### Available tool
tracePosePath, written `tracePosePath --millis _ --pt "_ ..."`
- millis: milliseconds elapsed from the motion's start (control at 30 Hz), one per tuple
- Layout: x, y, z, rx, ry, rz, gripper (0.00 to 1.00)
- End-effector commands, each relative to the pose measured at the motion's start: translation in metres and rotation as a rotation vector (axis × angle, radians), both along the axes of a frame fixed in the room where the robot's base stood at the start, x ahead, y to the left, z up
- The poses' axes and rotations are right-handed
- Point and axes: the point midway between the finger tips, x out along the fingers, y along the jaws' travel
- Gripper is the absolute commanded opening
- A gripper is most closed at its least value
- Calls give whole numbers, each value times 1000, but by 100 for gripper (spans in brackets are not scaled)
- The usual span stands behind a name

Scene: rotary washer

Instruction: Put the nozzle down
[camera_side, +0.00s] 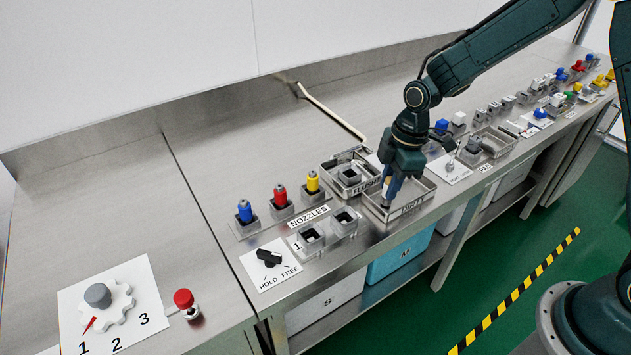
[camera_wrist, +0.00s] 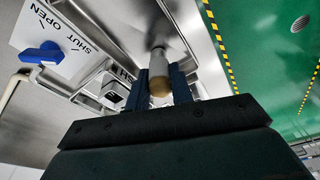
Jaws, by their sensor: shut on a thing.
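My gripper (camera_side: 391,190) is low over the right-hand metal tray (camera_side: 428,190), whose front label is partly hidden and seems to read DIRTY. In the wrist view my gripper (camera_wrist: 161,85) is shut on a nozzle (camera_wrist: 159,70), a grey cylinder with a tan near end. The nozzle points down into the tray. I cannot tell whether its tip touches the tray floor. Blue (camera_side: 245,211), red (camera_side: 280,195) and yellow (camera_side: 312,181) nozzles stand upright in holders behind the NOZZLES label (camera_side: 309,216).
The FLUSH tray (camera_side: 331,170) with a grey block adjoins on the left. A bent pipe (camera_side: 335,115) rises behind. More holders and small parts line the bench to the right.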

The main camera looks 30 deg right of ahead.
Motion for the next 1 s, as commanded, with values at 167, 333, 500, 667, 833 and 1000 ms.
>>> tracePosePath --millis 167,333,500,667,833,1000 --pt "0 0 0 0 0 0 0" --pt "0 0 -3 0 0 0 32" --pt "0 0 -3 0 0 0 44" --pt "0 0 -2 0 0 0 44" --pt "0 0 1 0 -1 0 44" --pt "0 -2 13 0 -2 -1 44"
